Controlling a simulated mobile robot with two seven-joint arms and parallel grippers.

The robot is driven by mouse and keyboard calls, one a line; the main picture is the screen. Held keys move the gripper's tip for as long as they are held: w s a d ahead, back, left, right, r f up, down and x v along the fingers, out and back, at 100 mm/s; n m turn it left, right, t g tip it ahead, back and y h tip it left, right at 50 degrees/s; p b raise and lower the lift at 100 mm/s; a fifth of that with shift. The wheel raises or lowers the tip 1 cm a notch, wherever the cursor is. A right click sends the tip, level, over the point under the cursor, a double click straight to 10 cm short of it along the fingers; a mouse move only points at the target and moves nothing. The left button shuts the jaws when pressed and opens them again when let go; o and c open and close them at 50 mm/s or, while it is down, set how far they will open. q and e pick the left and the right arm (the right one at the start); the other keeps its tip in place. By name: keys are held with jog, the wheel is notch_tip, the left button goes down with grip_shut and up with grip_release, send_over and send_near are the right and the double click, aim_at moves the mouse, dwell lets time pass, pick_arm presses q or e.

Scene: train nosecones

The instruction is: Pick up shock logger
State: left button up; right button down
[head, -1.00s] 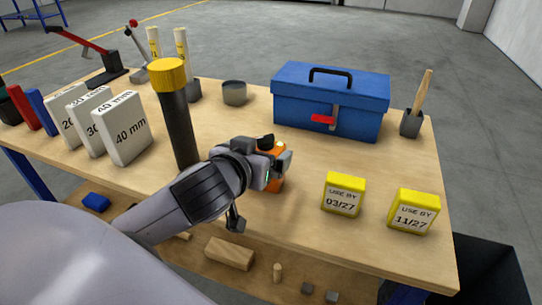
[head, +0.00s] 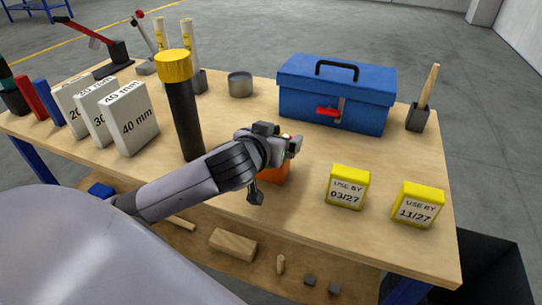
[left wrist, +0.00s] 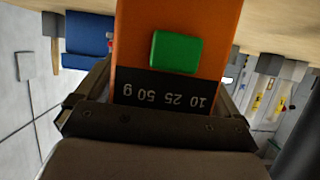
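The shock logger is an orange box (head: 277,173) near the middle of the table's front part. In the left wrist view the logger (left wrist: 175,28) fills the middle, with a green button and a dark band reading "10 25 50 g", upside down. My left gripper (head: 285,147) is at the logger's upper part, and its fingers lie close along both sides, seemingly shut on it. The finger contact is partly hidden. I cannot tell whether the logger's base is clear of the table. My right gripper is not in view.
Two yellow "USE BY" boxes (head: 348,188) stand to the right. A blue toolbox (head: 336,95) stands behind. A black cylinder with a yellow cap (head: 183,115) and white gauge blocks (head: 130,122) stand to the left. The wooden tabletop (head: 300,215) is bare in front.

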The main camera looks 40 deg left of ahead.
pick_arm(q)
jog(key=c, duration=0.8)
jog(key=shift+r, duration=0.1)
